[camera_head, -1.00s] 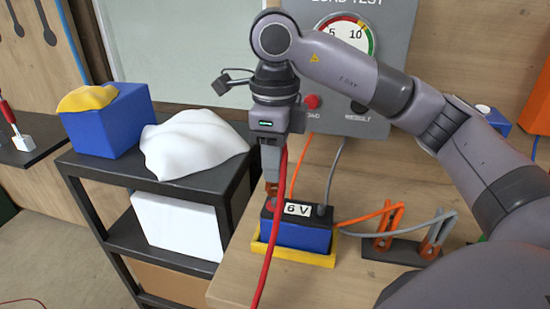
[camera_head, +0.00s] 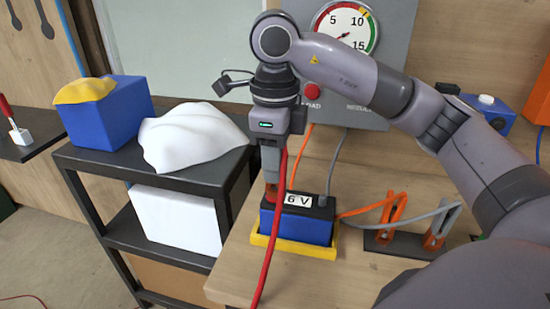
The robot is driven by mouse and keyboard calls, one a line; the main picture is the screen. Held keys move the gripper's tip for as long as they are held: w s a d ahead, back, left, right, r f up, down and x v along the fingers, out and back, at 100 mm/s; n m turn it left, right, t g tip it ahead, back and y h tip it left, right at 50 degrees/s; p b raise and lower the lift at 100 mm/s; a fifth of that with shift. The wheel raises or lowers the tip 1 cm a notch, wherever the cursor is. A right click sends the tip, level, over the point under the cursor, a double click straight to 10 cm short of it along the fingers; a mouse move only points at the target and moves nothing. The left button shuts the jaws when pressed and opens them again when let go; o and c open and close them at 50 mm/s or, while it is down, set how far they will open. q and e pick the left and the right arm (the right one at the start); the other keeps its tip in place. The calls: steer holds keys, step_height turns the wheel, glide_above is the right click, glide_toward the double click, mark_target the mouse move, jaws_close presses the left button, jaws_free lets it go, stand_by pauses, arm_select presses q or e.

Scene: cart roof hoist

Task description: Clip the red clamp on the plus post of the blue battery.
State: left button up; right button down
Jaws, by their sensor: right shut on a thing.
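The blue battery (camera_head: 305,228), with a black top and a "6 V" label, sits in a yellow tray (camera_head: 322,250) on the wooden bench. My right gripper (camera_head: 270,180) points down above the battery's left end and is shut on the red clamp (camera_head: 270,193). The clamp's lower end is at the battery's top left corner, where it hides the red plus post. I cannot tell whether its jaws are around the post. A red cable (camera_head: 270,262) hangs from the gripper across the battery's front. The grey post (camera_head: 323,200) is at the right end. My left gripper is not in view.
A tester panel with a dial (camera_head: 346,28) stands behind the battery. A dark stand (camera_head: 385,243) with orange and grey clips is right of the battery. A black shelf (camera_head: 195,185) with a white cloth (camera_head: 190,135) and a blue box (camera_head: 105,118) is left.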

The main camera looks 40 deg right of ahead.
steer(key=shift+f+b, duration=0.35)
steer(key=shift+f, duration=0.15)
steer(key=c, duration=0.8)
jaws_free()
steer(key=shift+r, duration=0.1)
steer(key=shift+r+p, duration=0.95)
steer(key=shift+r, duration=2.6)
steer(key=shift+w, duration=0.1)
